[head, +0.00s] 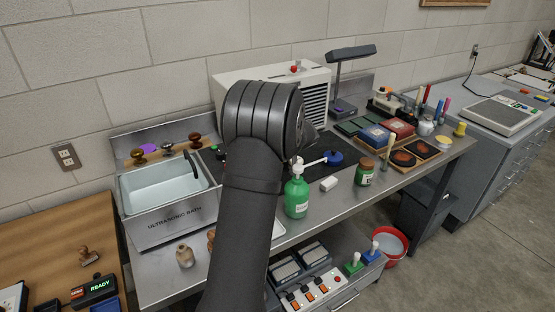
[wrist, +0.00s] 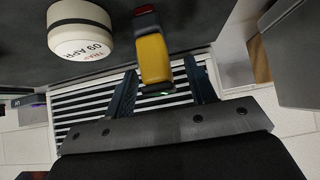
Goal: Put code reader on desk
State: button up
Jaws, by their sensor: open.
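In the wrist view a yellow handheld device with a red and black end (wrist: 152,58), which looks like the code reader, lies on a dark surface. My gripper (wrist: 160,68) is open. Its two dark fingers stand on either side of the device's yellow end, with gaps showing on both sides. In the head view my arm hides the gripper and the device. A wooden desk (head: 45,236) is at the lower left, bearing a stamp (head: 88,256) and a small unit reading READY (head: 95,289).
A round white container with a date label (wrist: 80,30) is beside the device. The steel bench holds an ultrasonic bath (head: 165,205), a green pump bottle (head: 296,198) and a brown jar (head: 365,173). A white louvred machine (head: 240,80) stands behind my arm.

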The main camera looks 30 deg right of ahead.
jog(key=shift+c, duration=0.2)
grip_shut()
jog(key=shift+r, duration=0.1)
notch_tip(320, 180, up, 10)
jog(key=shift+f, duration=0.1)
jog(key=s+a+r+m+g+h, duration=0.1)
jog(key=s+a+r+m+h, duration=0.1)
jog(key=s, duration=0.6)
jog(key=s+a+r+m+g+h, duration=0.1)
jog(key=s+a+r+m+h, duration=0.1)
jog(key=s+a+m, duration=0.4)
jog(key=shift+s+r+h, duration=0.25)
jog(key=shift+s+h, duration=0.65)
jog(key=shift+s, duration=0.15)
